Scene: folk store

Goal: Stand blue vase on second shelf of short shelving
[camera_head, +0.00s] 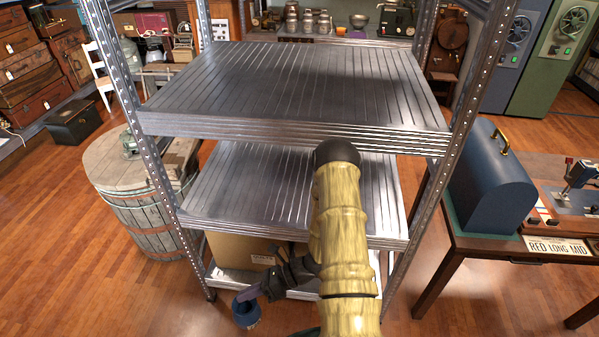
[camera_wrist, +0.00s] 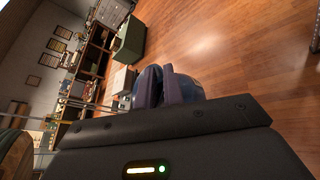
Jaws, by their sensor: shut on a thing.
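The metal shelving (camera_head: 148,150) stands straight ahead, and three of its boards show in the head view. The top board (camera_head: 290,85) and the middle board (camera_head: 262,185) look bare, though my arm hides part of the middle one. My gripper (camera_head: 248,293) is low in front of the shelving's left half, outside the boards. It is shut on the blue vase (camera_head: 246,314), which shows small and partly hidden below the fingers. In the wrist view the vase (camera_wrist: 190,89) sits behind the fingers of my gripper (camera_wrist: 165,88); its full shape and tilt are unclear.
A cardboard box (camera_head: 240,250) sits on the bottom board (camera_head: 222,276). A wooden barrel (camera_head: 145,205) stands close on the left. A table (camera_head: 480,243) with a blue domed case (camera_head: 488,185) stands on the right. The shelving's posts (camera_head: 440,150) flank the opening. Floor is clear at front left.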

